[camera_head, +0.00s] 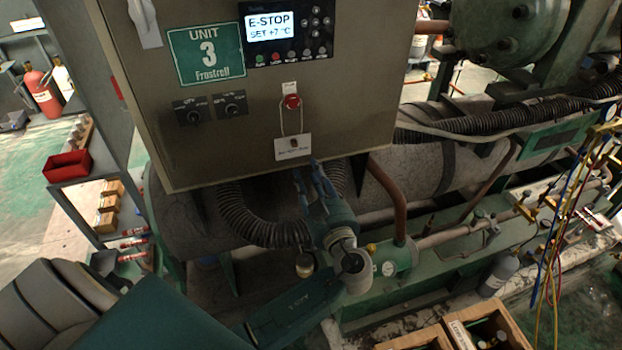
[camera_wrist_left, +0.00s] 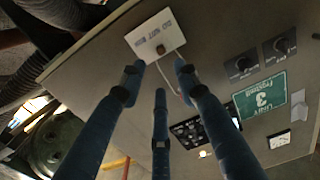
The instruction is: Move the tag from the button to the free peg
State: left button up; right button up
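The white tag (camera_head: 293,147) hangs by a thin loop from the red button (camera_head: 292,102) on the front of the grey cabinet. The tag also shows in the left wrist view (camera_wrist_left: 152,31), with a dark spot in its middle and print along one edge. My left gripper (camera_head: 314,172) is just below the tag at the cabinet's lower edge. In the left wrist view its blue fingers (camera_wrist_left: 158,75) are spread and empty, with the tag beyond their tips. I cannot make out a free peg. My right gripper is in neither view.
The cabinet carries a display reading E-STOP (camera_head: 270,27), a green UNIT 3 sign (camera_head: 208,53) and two black knobs (camera_head: 233,104). A ribbed hose (camera_head: 250,225) and a copper pipe (camera_head: 388,195) run below it. A wooden crate (camera_head: 400,342) stands at the lower right.

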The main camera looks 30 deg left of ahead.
pick_arm(q)
jog(key=p, duration=0.1)
send_near(295, 145)
jog(key=x, duration=0.3)
jog(key=b+x, duration=0.2)
jog(key=x, duration=0.1)
jog(key=b+x, duration=0.1)
jog(key=shift+w+a+f, duration=0.25)
jog(key=shift+a+f, duration=0.05)
jog(key=shift+f, duration=0.05)
jog(key=shift+w+a+r, duration=0.25)
jog(key=shift+w+a, duration=0.15)
jog(key=shift+a, duration=0.05)
grip_shut()
jog(key=shift+r, duration=0.1)
jog(key=shift+r, duration=1.55)
